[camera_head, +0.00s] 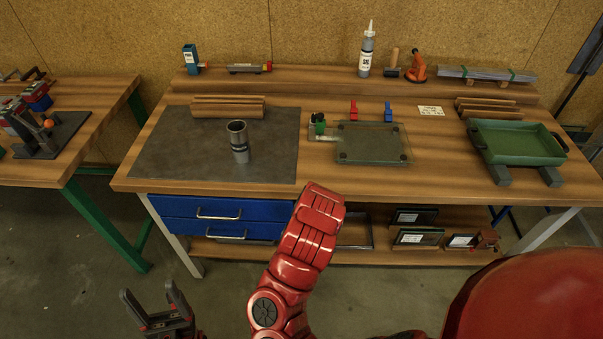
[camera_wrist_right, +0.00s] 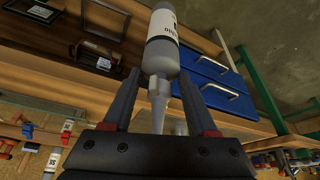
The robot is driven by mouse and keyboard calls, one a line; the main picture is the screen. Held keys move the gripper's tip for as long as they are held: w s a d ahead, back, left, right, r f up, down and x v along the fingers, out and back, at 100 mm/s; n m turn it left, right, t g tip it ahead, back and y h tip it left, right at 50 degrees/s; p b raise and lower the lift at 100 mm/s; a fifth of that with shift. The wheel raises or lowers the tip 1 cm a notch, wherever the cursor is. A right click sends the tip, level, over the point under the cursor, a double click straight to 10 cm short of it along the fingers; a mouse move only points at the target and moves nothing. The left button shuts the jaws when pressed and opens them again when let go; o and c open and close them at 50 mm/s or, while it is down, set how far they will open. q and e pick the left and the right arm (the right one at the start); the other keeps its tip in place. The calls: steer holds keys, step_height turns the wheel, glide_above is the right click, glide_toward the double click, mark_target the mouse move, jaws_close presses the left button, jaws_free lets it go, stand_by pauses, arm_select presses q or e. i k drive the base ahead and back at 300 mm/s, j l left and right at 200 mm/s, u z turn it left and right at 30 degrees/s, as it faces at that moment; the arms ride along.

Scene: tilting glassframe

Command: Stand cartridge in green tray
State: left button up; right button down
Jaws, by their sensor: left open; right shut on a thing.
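A grey cartridge (camera_wrist_right: 160,50) with a white label and a tapered nozzle is in my right gripper (camera_wrist_right: 160,82), in the right wrist view. The fingers are shut around it near where the nozzle begins, and the nozzle points back toward the palm. The held cartridge and right gripper do not show in the head view. The green tray (camera_head: 518,157) rests at the right end of the bench on dark supports, and looks empty. My left gripper (camera_head: 146,298) is open and empty in front of the bench, at lower left.
A similar cartridge (camera_head: 367,52) stands upright on the back shelf. A grey metal cup (camera_head: 238,140) stands on the dark mat (camera_head: 168,150). A glass pane (camera_head: 370,145) lies mid-bench. Wooden strips (camera_head: 487,108) lie behind the tray. Blue drawers (camera_head: 220,210) are below the bench top.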

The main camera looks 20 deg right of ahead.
mark_target(496, 145)
steer(key=z, duration=0.9)
steer(key=i+l+z, duration=0.1)
steer(key=l, duration=0.25)
steer(key=i+l+z, duration=0.1)
steer(key=l, duration=0.2)
steer(key=i+l, duration=0.15)
steer(key=l, duration=0.2)
steer(key=i+l+z, duration=0.15)
steer(key=l, duration=0.15)
